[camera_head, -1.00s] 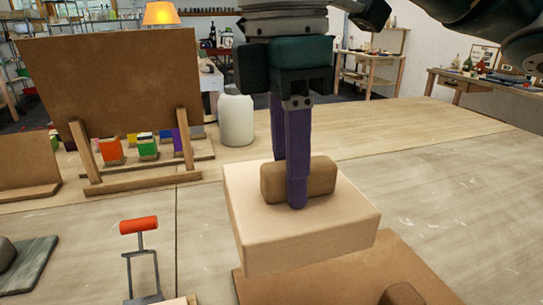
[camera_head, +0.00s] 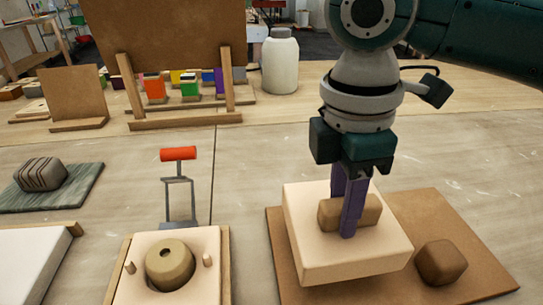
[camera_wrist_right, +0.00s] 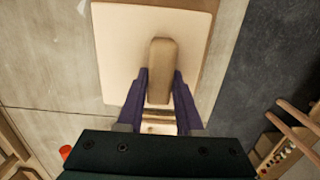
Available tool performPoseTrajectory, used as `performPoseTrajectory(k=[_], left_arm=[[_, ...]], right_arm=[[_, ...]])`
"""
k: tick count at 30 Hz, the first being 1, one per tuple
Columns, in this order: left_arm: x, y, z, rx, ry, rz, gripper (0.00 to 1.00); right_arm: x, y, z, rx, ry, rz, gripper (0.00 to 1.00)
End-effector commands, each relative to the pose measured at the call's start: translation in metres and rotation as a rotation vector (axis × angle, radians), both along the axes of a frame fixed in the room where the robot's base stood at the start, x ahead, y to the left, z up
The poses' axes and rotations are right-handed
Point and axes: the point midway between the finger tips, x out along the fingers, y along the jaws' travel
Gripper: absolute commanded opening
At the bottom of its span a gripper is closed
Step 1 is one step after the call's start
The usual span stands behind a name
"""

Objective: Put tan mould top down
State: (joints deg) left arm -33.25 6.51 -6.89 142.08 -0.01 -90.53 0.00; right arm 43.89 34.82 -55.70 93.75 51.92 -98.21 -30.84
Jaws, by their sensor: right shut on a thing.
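The tan mould top is a pale tan square block (camera_head: 308,252) with a brown handle block (camera_head: 368,213) on its upper face. My right gripper (camera_head: 346,228) is shut on that handle, its purple fingers on either side. In the right wrist view the gripper (camera_wrist_right: 160,90) straddles the handle (camera_wrist_right: 160,60), with the pale slab (camera_wrist_right: 118,40) beneath it. The mould top is level over a brown board (camera_head: 440,215); I cannot tell whether it touches the board. My left gripper is not in view.
A brown lump (camera_head: 441,262) sits on the board just right of the mould top. A mould base (camera_head: 212,250) with pegs and a round tan piece (camera_head: 169,263) stands left, near a red-handled clamp (camera_head: 178,154). A striped stone (camera_head: 41,174) lies far left.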

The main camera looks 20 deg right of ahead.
Motion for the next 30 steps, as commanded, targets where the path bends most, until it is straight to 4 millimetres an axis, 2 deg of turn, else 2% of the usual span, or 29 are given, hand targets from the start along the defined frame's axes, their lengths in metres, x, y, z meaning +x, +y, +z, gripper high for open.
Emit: performPoseTrajectory(k=[9, 23, 24, 30], left_arm=[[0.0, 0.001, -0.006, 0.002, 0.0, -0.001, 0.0], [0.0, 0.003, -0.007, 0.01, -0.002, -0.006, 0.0], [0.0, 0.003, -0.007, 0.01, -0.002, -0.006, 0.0], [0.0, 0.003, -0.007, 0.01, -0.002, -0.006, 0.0]], right_arm=[[0.0, 0.0, -0.039, 0.0, 0.0, -0.001, 0.0], [0.0, 0.0, -0.046, 0.0, -0.002, 0.0, 0.0], [0.0, 0.0, -0.047, -0.001, 0.0, 0.0, 0.39], [0.0, 0.0, -0.046, -0.001, 0.0, 0.0, 0.62]])
